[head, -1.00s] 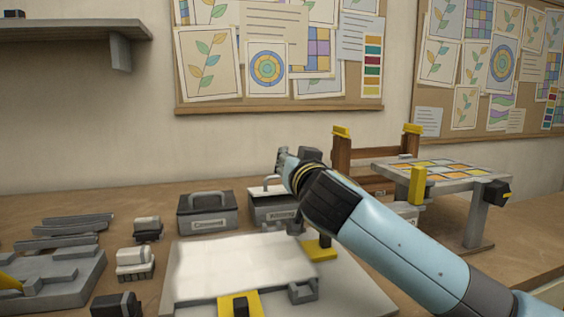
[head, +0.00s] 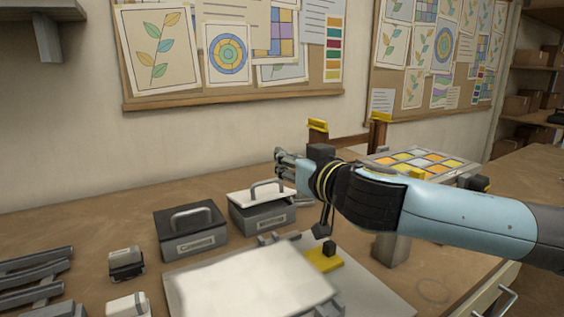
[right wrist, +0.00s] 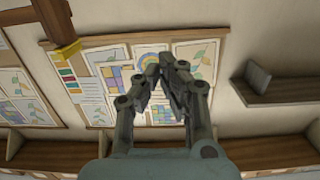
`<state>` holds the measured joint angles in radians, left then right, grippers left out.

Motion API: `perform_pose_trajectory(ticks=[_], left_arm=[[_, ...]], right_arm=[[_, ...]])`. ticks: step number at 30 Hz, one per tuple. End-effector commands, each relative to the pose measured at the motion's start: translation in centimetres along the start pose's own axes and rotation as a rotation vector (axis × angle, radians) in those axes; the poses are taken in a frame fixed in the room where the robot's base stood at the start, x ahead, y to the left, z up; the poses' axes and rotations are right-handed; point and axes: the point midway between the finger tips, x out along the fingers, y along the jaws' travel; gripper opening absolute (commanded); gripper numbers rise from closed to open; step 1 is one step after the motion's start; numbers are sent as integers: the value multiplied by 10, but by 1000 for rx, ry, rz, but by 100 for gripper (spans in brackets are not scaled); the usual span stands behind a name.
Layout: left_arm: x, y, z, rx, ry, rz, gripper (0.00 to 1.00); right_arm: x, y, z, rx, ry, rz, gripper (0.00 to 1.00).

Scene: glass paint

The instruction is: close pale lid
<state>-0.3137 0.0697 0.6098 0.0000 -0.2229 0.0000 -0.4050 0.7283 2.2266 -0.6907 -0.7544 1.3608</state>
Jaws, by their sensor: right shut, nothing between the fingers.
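The pale lid (head: 252,198), an off-white plate with a grey arched handle, is on a dark grey labelled box (head: 262,217). It looks slightly tilted, and I cannot tell whether it is fully seated. My right gripper (head: 282,165) shows in the head view just above and behind the lid's right part, its fingers pointing left. In the right wrist view the gripper (right wrist: 166,72) has its fingertips together with nothing between them, against the wall. The lid does not show there. My left gripper is not in view.
A dark-lidded box (head: 190,232) stands left of the pale-lidded one. A white sheet on a grey board (head: 250,280) with yellow clamps lies in front. A stand with coloured glass tiles (head: 420,161) is at right, behind my arm. Pinboards hang on the wall.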

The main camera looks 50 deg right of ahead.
Motion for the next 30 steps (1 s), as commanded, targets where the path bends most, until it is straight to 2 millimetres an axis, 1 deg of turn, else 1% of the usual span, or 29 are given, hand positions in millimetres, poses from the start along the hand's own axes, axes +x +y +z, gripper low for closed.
perform_pose_trajectory(ticks=[1, 4, 9, 11, 12, 13, 15, 18, 24, 30], left_arm=[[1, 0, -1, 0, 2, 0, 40], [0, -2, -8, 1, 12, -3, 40], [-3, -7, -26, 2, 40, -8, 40], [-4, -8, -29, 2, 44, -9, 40], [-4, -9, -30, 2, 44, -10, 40], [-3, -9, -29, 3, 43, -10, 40], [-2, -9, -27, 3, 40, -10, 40], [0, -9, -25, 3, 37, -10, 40], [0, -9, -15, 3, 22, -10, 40], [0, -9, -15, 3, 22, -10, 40]], right_arm=[[10, 0, -1, 5, 4, 1, 0], [31, 0, -2, 6, 5, 2, 0], [68, 0, -2, 5, 3, 3, 0], [80, 0, -2, 6, 3, 2, 0], [85, 0, 1, 5, 0, 2, 0], [80, 0, 10, 3, -4, 0, 0], [76, 0, 21, 2, -4, 0, 0], [72, 0, 30, 1, -2, -1, 0], [69, -1, 38, 2, -1, -1, 0], [69, -1, 38, 1, 0, -1, 0]])
